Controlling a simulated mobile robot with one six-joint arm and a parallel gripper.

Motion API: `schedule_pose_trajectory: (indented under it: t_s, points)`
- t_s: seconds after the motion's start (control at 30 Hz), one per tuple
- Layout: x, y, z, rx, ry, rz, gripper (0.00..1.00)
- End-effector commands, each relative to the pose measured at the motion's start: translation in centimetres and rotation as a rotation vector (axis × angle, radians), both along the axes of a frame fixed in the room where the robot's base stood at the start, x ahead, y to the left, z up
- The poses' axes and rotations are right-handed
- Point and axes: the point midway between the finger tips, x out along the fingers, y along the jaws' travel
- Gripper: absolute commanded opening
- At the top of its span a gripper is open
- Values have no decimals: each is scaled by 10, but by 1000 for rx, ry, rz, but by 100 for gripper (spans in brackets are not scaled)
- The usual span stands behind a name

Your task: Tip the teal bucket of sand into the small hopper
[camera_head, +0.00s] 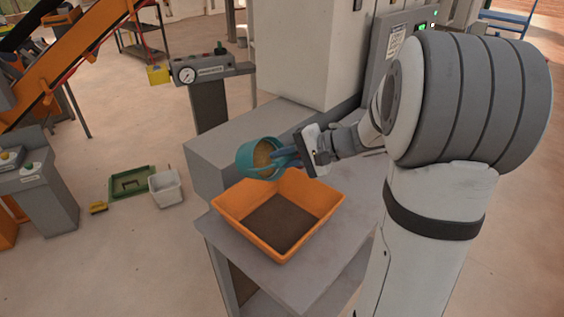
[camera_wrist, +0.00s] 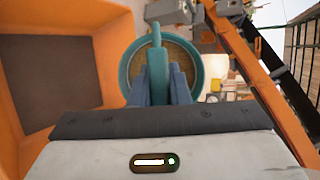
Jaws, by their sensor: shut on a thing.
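The teal bucket (camera_head: 259,172) is held up just over the back edge of an orange open bin (camera_head: 318,196). Brown sand shows inside the bucket, and I cannot tell exactly how far it is tilted. My gripper (camera_head: 288,157) is shut on the bucket's handle. In the wrist view the fingers of my gripper (camera_wrist: 160,85) close on the handle, with the round teal bucket (camera_wrist: 124,72) and its sand behind. The orange bin also shows in the wrist view (camera_wrist: 113,62), with a dark floor. I cannot tell for sure whether this bin is the small hopper.
The orange bin stands on a grey bench (camera_head: 222,230). A large pale cabinet block (camera_head: 295,50) rises behind it. A gauge post (camera_head: 208,105) stands behind to the left. A white bin (camera_head: 166,187) and a green tray (camera_head: 131,182) lie on the floor at left.

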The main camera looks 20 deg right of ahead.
Motion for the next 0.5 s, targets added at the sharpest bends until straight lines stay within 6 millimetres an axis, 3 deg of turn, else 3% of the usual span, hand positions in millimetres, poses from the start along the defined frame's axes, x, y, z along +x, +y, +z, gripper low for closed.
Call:
schedule_pose_trajectory:
  t_s: [0.5]
  points:
    - [-5, -3, -10, 44, -68, 0, 0]
